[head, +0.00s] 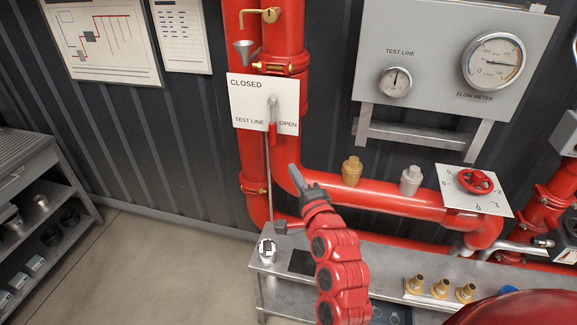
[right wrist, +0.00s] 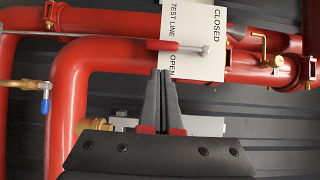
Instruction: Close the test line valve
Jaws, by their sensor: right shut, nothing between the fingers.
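The test line valve has a white plate (head: 248,86) marked CLOSED at its upper left and OPEN at its lower right. Its lever (head: 272,132) has a grey pivot and a red handle that points straight down, beside the word OPEN. The lever also shows, turned sideways, in the right wrist view (right wrist: 176,46). My right gripper (head: 293,172) is shut and empty, below and slightly right of the handle in the head view. In the right wrist view its fingertips (right wrist: 160,73) point at the handle, with a small gap in the picture. My left gripper is not in view.
Thick red pipes (head: 380,197) run behind and right of my right gripper. A red handwheel (head: 475,181) on a numbered plate is at the right, under a grey gauge panel (head: 440,60). A metal bench (head: 395,262) with brass fittings (head: 440,287) stands below. A shelf unit (head: 30,190) is at the left.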

